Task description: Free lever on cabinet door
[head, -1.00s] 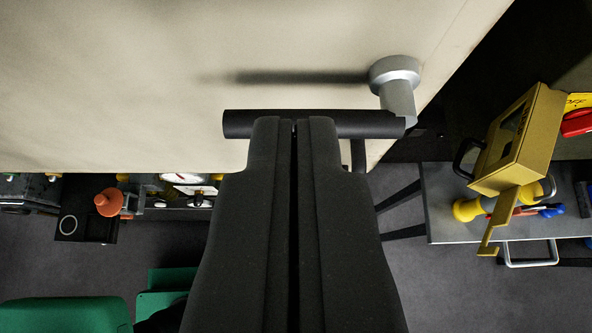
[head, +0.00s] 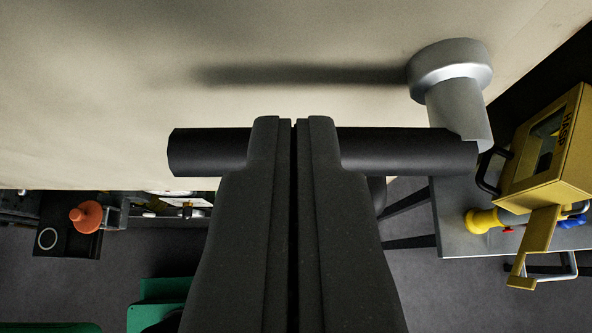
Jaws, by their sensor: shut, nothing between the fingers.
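The lever (head: 395,151) is a black round bar on a silver boss (head: 452,85), fixed to the beige cabinet door (head: 120,90). It lies level across the middle of the view, with its free end at the left. My gripper (head: 294,122) is shut and empty. Its dark fingers lie across the picture of the bar, hiding part of its middle. I cannot tell whether they touch it. The lever's shadow falls on the door above it.
A yellow hasp box (head: 545,150) hangs at the right, near a grey table (head: 450,225) with a yellow-handled tool (head: 482,220). At the left are an orange knob (head: 86,217) on a black tray and green objects (head: 160,300). Grey floor shows below.

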